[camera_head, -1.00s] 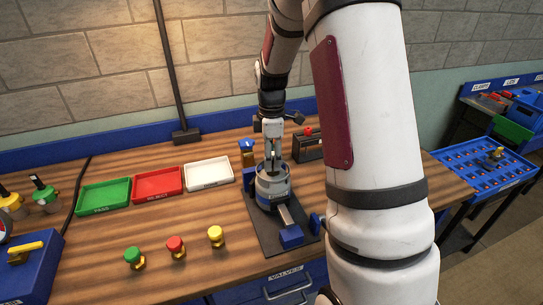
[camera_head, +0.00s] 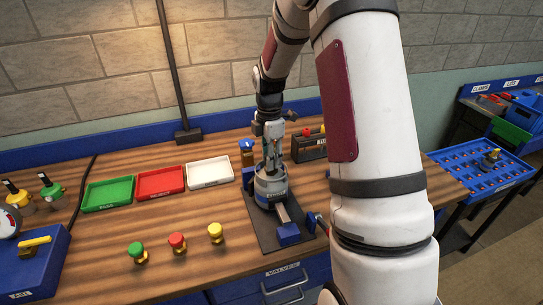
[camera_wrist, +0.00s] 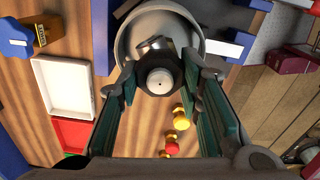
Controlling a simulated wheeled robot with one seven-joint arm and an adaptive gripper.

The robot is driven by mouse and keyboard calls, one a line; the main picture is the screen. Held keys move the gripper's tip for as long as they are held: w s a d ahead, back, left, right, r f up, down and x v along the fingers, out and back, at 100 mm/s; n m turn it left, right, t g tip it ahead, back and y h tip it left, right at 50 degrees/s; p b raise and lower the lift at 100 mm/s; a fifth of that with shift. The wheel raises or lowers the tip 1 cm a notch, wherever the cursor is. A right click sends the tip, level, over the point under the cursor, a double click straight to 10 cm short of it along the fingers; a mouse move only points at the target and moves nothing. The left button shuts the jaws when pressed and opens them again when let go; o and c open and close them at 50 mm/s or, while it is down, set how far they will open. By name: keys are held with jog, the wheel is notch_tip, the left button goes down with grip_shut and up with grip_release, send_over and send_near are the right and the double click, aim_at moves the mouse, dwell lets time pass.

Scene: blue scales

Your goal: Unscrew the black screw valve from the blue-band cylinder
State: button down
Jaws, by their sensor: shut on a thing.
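The blue-band cylinder (camera_head: 271,187) stands upright on a dark plate on the bench. Its round grey top (camera_wrist: 205,28) shows in the wrist view beyond my fingers. My gripper (camera_head: 270,160) points down over the cylinder's top. In the wrist view my gripper (camera_wrist: 160,72) has its two green-padded fingers on either side of the black screw valve (camera_wrist: 158,80), with its round grey end facing the camera, and is shut on it. I cannot tell whether the valve's lower end is clear of the cylinder, as the fingers hide it in the head view.
Green (camera_head: 107,194), red (camera_head: 160,182) and white (camera_head: 209,173) trays lie left of the cylinder. Green, red and yellow knobs (camera_head: 216,232) stand in front. A blue block (camera_head: 288,233) sits close to the cylinder. A blue rack (camera_head: 485,165) is at the right.

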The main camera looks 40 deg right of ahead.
jog(key=shift+w+r+n+p, duration=0.15)
jog(key=shift+n+p, duration=1.05)
jog(key=shift+n, duration=1.6)
jog(key=n+p, duration=0.1)
jog(key=n, duration=0.4)
jog(key=shift+n+p, duration=0.3)
jog(key=shift+w, duration=0.15)
jog(key=shift+r, duration=0.15)
jog(key=shift+r, duration=0.35)
jog(key=shift+s+r, duration=0.2)
jog(key=shift+r, duration=0.75)
jog(key=shift+r+p, duration=0.55)
jog(key=shift+r, duration=1.9)
